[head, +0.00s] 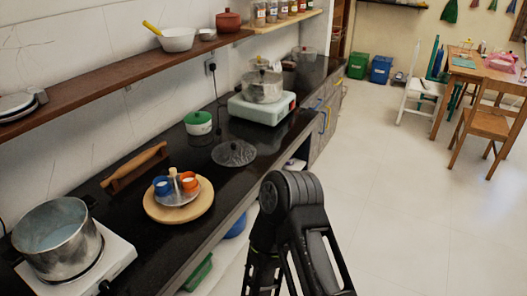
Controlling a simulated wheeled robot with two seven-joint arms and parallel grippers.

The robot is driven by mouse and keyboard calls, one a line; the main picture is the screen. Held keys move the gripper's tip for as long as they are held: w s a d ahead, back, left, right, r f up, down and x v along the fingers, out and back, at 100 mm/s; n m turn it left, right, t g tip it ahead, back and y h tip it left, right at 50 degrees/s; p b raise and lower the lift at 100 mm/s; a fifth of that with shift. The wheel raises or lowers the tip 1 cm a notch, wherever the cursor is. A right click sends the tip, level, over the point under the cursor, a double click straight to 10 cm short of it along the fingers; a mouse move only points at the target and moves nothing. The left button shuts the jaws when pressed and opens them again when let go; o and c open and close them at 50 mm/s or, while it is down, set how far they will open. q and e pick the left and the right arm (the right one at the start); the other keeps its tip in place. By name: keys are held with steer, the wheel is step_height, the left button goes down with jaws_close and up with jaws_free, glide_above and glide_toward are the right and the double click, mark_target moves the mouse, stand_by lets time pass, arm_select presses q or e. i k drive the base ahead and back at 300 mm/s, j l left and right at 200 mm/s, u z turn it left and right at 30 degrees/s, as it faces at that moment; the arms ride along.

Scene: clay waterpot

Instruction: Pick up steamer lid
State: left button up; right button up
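Neither gripper's fingers can be made out in the head view.
A wooden shelf (120,68) runs above.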

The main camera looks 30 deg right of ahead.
mark_target(232, 153)
steer(key=i+z, duration=0.1)
steer(key=z, duration=0.25)
steer(key=i+j+z, duration=0.1)
steer(key=z, duration=0.25)
steer(key=i+j+z, duration=0.1)
steer(key=z, duration=0.25)
steer(key=i+l+u, duration=0.1)
steer(key=i+l, duration=0.15)
steer(key=l, duration=0.15)
steer(key=i+l+u, duration=0.1)
steer(key=i+l, duration=0.4)
steer(key=l, duration=0.3)
steer(key=i+l+u, duration=0.15)
steer(key=l, duration=0.25)
steer(key=i+l+u, duration=0.1)
steer(key=i+l, duration=0.2)
steer(key=l, duration=0.15)
steer(key=i+l+u, duration=0.1)
steer(key=l, duration=0.35)
steer(key=i+l+u, duration=0.1)
steer(key=i+l, duration=0.2)
steer(key=l, duration=0.2)
steer(key=i+l, duration=0.15)
steer(key=l, duration=0.3)
steer(key=i+u, duration=0.05)
